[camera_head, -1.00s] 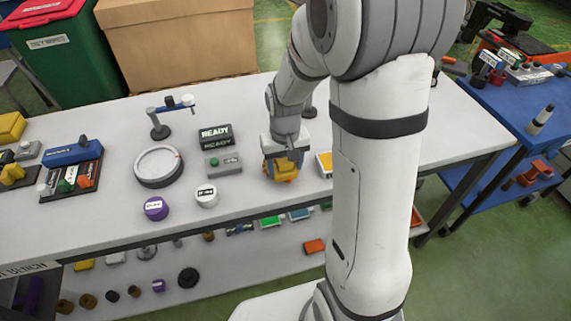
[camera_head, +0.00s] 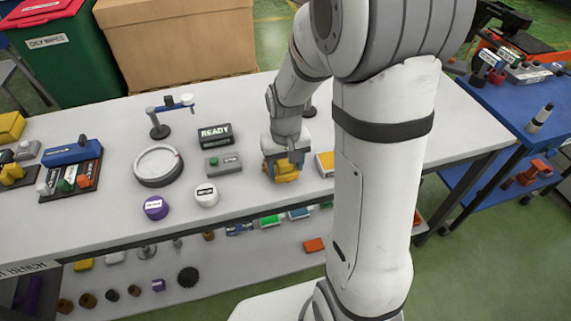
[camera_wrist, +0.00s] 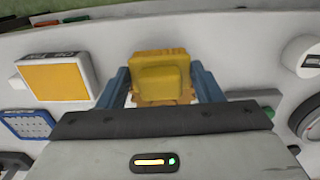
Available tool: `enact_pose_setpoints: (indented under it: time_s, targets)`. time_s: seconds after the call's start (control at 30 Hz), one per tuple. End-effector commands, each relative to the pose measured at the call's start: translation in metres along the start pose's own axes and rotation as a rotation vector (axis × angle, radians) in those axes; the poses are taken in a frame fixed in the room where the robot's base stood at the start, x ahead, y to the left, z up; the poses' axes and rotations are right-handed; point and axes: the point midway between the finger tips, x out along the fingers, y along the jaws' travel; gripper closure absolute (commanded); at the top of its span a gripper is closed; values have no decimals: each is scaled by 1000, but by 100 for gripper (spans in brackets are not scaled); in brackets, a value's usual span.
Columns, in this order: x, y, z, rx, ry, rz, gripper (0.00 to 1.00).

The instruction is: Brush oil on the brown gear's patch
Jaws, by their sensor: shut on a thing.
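My gripper (camera_head: 283,160) is low over the bench, shut on a yellow block (camera_wrist: 160,75), which sits between its two blue fingers in the wrist view. The block also shows under my gripper in the head view (camera_head: 287,173). An orange-brown, uneven edge shows beneath it; I cannot tell whether it is part of the block or a separate gear. Small brown round parts (camera_head: 88,300) lie on the lower shelf at left; I cannot tell whether one is the brown gear. I cannot make out a brush or an oil patch.
A white block with a yellow-orange top (camera_wrist: 57,78) stands beside my gripper. A grey box with a green button (camera_head: 224,163), a READY sign (camera_head: 215,134), a round dial (camera_head: 158,166), and white (camera_head: 206,195) and purple (camera_head: 156,208) drums stand to its left.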

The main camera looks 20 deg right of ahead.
Motion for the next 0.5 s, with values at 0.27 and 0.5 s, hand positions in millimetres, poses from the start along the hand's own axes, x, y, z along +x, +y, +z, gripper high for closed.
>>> enact_pose_setpoints:
  time_s: [0.27, 0.5]
  targets:
    - [-25, 0, 0, 0, 1, 0, 59]
    - [-44, 0, 0, 0, 1, 0, 59]
